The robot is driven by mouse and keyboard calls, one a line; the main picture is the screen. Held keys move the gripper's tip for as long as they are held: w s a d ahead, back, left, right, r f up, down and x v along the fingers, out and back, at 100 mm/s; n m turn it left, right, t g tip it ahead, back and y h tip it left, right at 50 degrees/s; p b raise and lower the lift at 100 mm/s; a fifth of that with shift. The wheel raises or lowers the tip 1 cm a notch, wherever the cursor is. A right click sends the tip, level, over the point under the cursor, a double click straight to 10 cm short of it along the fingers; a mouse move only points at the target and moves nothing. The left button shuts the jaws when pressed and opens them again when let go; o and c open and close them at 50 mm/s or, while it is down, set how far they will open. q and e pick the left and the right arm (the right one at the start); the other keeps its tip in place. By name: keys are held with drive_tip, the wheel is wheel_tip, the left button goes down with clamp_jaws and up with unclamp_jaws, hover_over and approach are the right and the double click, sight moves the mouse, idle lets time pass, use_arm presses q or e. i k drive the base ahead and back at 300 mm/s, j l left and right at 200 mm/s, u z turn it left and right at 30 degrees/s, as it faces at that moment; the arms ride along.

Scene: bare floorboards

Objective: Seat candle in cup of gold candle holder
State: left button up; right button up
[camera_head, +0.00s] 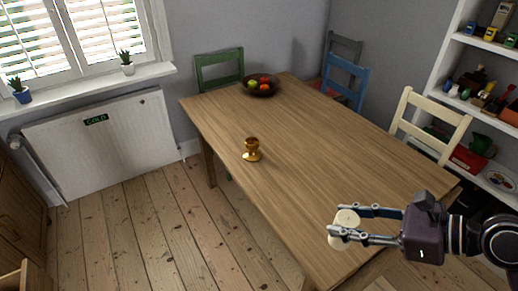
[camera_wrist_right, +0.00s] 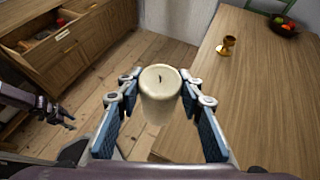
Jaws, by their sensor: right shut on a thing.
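The gold candle holder (camera_head: 251,150) stands upright on the wooden table near its left edge, its cup facing up. It also shows in the right wrist view (camera_wrist_right: 227,46), far ahead on the table. The cream candle (camera_head: 346,222) is held in my right gripper (camera_head: 344,226), near the table's front left edge and well apart from the holder. In the right wrist view the candle (camera_wrist_right: 160,92) is between the finger pads, with its dark wick up. My left gripper (camera_wrist_right: 62,115) shows small and dark at the left of the right wrist view; its fingers are unclear.
A dark fruit bowl (camera_head: 261,87) stands at the table's far end. The wooden table (camera_head: 330,150) is clear between candle and holder. Green (camera_head: 219,68), blue (camera_head: 345,78) and cream (camera_head: 430,122) chairs stand around it. Shelves (camera_head: 480,90) are at the right.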

sight(252, 148)
drive_tip(key=i+j+u, duration=0.2)
drive_tip(key=i, duration=0.7)
drive_tip(key=i+u, duration=0.15)
drive_tip(key=i, duration=0.75)
